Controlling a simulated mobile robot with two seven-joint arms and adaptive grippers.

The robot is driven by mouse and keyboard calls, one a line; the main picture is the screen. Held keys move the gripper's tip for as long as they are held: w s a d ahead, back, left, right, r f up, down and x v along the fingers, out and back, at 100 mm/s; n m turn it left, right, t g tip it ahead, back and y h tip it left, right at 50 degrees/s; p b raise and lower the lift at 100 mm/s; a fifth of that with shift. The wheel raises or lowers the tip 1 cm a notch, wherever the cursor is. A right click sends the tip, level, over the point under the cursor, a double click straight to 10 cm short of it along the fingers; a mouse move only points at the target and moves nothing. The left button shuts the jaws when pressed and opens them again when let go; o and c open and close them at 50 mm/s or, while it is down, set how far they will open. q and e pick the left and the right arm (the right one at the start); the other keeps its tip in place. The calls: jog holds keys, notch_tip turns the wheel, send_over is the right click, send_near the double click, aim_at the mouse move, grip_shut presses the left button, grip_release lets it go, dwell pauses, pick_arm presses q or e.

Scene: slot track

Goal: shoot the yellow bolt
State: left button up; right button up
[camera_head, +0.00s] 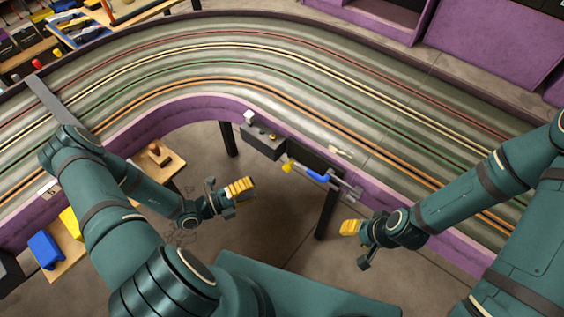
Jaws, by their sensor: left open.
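A small bolt with a yellow knob (287,167) is on the inner purple side of the track, near the middle of the view. A blue piece (318,176) and a grey metal bracket (346,187) lie along the same line to its right. My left gripper (240,190) is open, with yellow finger pads, to the left of and a little below the yellow knob, apart from it. My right gripper (351,229) is below and right of the bolt, also apart from it. The picture does not show clearly whether its jaws are open or shut.
The curved slot track (300,95) with purple walls arcs around my arms. A grey box (263,142) with small knobs is left of the bolt. Dark table legs (326,212) stand below. Wooden shelves with blue and yellow blocks (45,250) are at left.

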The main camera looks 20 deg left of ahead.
aim_at(287, 171)
pick_arm(q)
jog(key=shift+n+t+y, duration=0.3)
jog(key=shift+n+t, duration=0.1)
jog(key=shift+n, duration=0.1)
jog(key=x, duration=0.4)
jog(key=b+x, duration=0.1)
jog(key=x, duration=0.4)
jog(key=w+a+x, duration=0.1)
jog(key=x, duration=0.3)
jog(key=shift+w+d, duration=0.1)
jog(key=shift+w, duration=0.05)
pick_arm(e)
jog(key=shift+w+f, duration=0.2)
jog(key=shift+f, duration=0.6)
pick_arm(q)
grip_shut()
jog(key=shift+s+d, duration=0.25)
jog(key=shift+d, duration=0.25)
jog(key=d, duration=0.1)
jog(key=s+d+p, duration=0.1)
jog(key=d, duration=0.1)
jog(key=d+p, duration=0.1)
jog(key=shift+s+d, duration=0.35)
jog(key=shift+s, duration=0.05)
pick_arm(e)
jog(key=v, duration=0.3)
jog(key=shift+s, duration=0.35)
